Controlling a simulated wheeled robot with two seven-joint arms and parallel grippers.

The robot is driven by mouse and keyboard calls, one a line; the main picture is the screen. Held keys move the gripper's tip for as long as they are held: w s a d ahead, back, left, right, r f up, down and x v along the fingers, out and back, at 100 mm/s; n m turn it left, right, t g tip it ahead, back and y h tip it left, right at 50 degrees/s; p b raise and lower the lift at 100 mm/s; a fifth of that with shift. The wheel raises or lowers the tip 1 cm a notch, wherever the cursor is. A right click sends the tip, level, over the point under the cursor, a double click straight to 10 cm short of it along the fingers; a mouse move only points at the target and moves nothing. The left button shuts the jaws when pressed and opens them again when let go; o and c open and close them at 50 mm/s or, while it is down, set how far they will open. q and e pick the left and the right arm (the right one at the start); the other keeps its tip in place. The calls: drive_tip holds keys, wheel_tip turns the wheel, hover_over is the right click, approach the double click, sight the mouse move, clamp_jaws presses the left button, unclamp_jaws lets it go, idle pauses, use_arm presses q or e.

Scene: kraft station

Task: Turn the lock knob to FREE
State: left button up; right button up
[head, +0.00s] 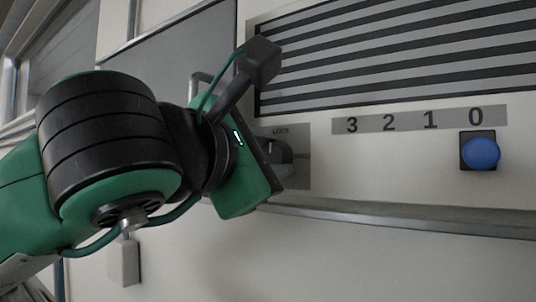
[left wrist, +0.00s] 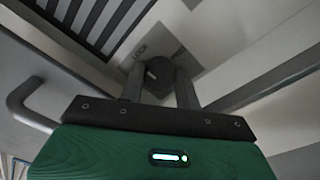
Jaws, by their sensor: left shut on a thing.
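The lock knob (head: 280,152) is a dark round knob on a grey plate (head: 300,178) fixed to the pale wall panel. The plate reads LOCK above the knob and what looks like FREE to its right. In the left wrist view the knob (left wrist: 159,72) sits between the two fingers of my left gripper (left wrist: 160,88), which is shut on it. In the head view my left gripper (head: 273,158) hides part of the knob. My right gripper is not in view.
Right of the knob are a strip numbered 3 2 1 0 (head: 420,120) and a blue button (head: 482,153). A striped panel (head: 400,55) is above, and a metal ledge (head: 400,220) runs below. A bent grey handle (left wrist: 22,100) is left of my gripper in the wrist view.

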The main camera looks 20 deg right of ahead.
use_arm(q)
drive_tip(key=m+b, duration=0.2)
drive_tip(key=b, duration=0.1)
drive_tip(key=m+b, duration=0.2)
drive_tip(key=b, duration=0.1)
drive_tip(key=m+b, duration=0.2)
drive_tip(key=b, duration=0.1)
drive_tip(key=shift+f, duration=0.35)
drive_tip(key=shift+m+h+b, duration=0.3)
drive_tip(key=shift+m+b, duration=0.2)
drive_tip(key=shift+b, duration=0.05)
drive_tip(key=shift+m+b, duration=0.6)
drive_tip(key=shift+m, duration=0.4)
drive_tip(key=m+b, duration=0.1)
drive_tip(key=m, duration=0.1)
drive_tip(key=shift+m, duration=0.4)
drive_tip(key=m, duration=0.2)
drive_tip(key=shift+r+m+h, duration=0.1)
drive_tip(key=shift+m+h, duration=0.2)
drive_tip(key=shift+w+m+b, duration=0.1)
drive_tip(key=shift+m+b, duration=0.25)
drive_tip(key=shift+m, duration=0.95)
drive_tip(key=shift+g, duration=0.3)
drive_tip(key=shift+h, duration=0.3)
